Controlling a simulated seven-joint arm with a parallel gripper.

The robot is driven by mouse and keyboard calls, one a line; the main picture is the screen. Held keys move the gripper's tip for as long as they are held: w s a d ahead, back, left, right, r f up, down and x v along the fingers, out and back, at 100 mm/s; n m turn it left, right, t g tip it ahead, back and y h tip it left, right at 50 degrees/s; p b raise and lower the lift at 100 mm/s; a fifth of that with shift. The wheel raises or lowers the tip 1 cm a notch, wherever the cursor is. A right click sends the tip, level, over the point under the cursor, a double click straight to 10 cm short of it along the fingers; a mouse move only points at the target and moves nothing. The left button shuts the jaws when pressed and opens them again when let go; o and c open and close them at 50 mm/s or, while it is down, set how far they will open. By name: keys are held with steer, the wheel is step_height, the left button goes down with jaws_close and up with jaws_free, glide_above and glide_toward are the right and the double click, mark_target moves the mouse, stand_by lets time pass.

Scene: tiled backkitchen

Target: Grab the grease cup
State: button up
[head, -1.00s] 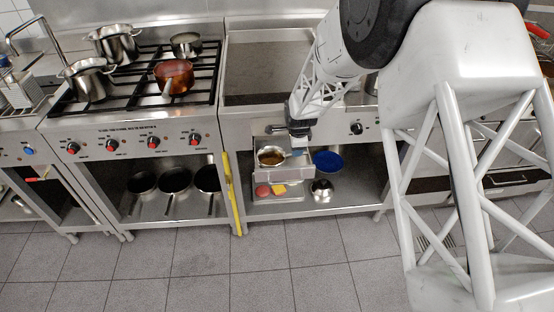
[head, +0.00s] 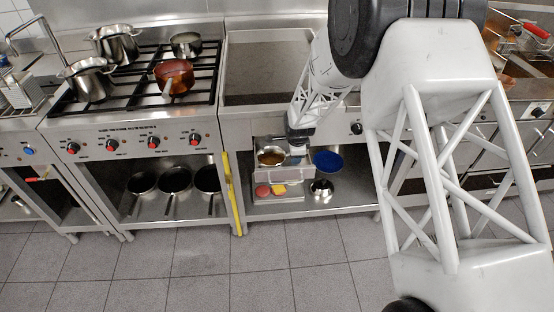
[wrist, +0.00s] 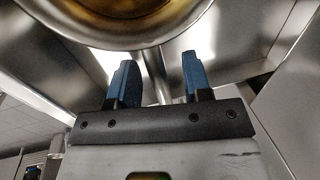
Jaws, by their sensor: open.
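The grease cup (head: 271,157) is a round metal cup with brown content, sitting in an open metal drawer (head: 268,171) under the griddle. In the wrist view the cup's shiny rounded side (wrist: 185,38) fills the top, and its thin metal handle (wrist: 154,68) runs down from it. My gripper (wrist: 153,75) is open, with its two blue fingertips on either side of the handle and apart from it. In the head view my gripper (head: 296,155) is at the right side of the cup, small and partly hidden by its own wrist.
A blue bowl (head: 327,161) and a small metal pot (head: 321,188) stand on the shelf to the right. A tray below the drawer holds a red item (head: 262,190) and a yellow item (head: 279,189). A yellow upright bar (head: 233,194) stands left of the drawer. The floor in front is clear.

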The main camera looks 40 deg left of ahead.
jaws_close()
stand_by(0.3)
steer(key=shift+r, duration=0.4)
stand_by(0.3)
steer(key=shift+r, duration=4.55)
